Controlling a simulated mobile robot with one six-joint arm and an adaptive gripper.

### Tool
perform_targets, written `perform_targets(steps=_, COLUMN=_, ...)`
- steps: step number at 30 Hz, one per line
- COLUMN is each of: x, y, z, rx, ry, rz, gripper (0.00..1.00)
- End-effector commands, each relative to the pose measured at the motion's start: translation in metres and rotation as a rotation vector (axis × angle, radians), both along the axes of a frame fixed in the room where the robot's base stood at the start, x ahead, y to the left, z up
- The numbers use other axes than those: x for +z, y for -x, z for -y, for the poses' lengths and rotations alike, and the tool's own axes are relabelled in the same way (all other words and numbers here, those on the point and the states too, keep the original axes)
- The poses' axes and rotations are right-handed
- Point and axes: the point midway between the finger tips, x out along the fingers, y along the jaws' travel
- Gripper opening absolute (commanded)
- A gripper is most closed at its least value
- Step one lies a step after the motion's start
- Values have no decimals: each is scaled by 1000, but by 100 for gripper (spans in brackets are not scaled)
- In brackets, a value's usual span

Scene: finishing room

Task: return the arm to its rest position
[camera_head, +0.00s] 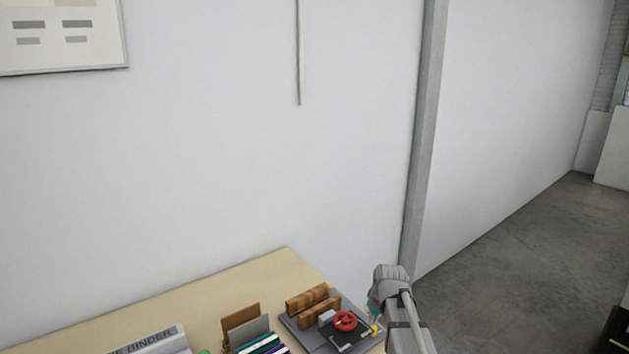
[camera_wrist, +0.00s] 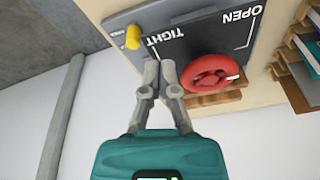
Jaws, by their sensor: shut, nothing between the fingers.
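My gripper (camera_wrist: 158,84) shows in the wrist view with its two grey fingers closed together and nothing between them. Its tips are close to a grey board (camera_wrist: 185,15) marked OPEN and TIGHT, beside a red round knob (camera_wrist: 211,74) and a yellow knob (camera_wrist: 133,37). I cannot tell whether the tips touch the board. In the head view my arm (camera_head: 392,290) is at the table's right end, next to the grey board (camera_head: 300,335) with the red knob (camera_head: 345,321). The gripper's fingers are not clear in that view.
The board lies on a pale wooden table (camera_head: 240,285) against a white wall. Wooden blocks (camera_head: 313,299), a brown upright holder (camera_head: 240,317) and a binder (camera_head: 150,342) are on it. A grey post (camera_head: 423,130) stands behind my arm. Concrete floor (camera_head: 520,270) at the right is open.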

Motion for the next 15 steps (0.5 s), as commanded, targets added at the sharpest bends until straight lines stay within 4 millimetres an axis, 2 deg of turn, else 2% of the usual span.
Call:
perform_targets(steps=1, x=-1, y=29, z=-3, rx=-31, ry=4, rz=-26, gripper=0)
perform_targets(steps=6, x=-4, y=101, z=-8, rx=-162, ry=30, rz=-121, gripper=0)
perform_targets(steps=9, x=-5, y=136, z=-9, rx=-233, ry=48, rz=-168, gripper=0)
perform_targets(steps=12, x=-5, y=161, z=-9, rx=-287, ry=64, rz=-200, gripper=0)
perform_targets(steps=15, x=-5, y=174, z=-9, rx=-320, ry=75, rz=-219, gripper=0)
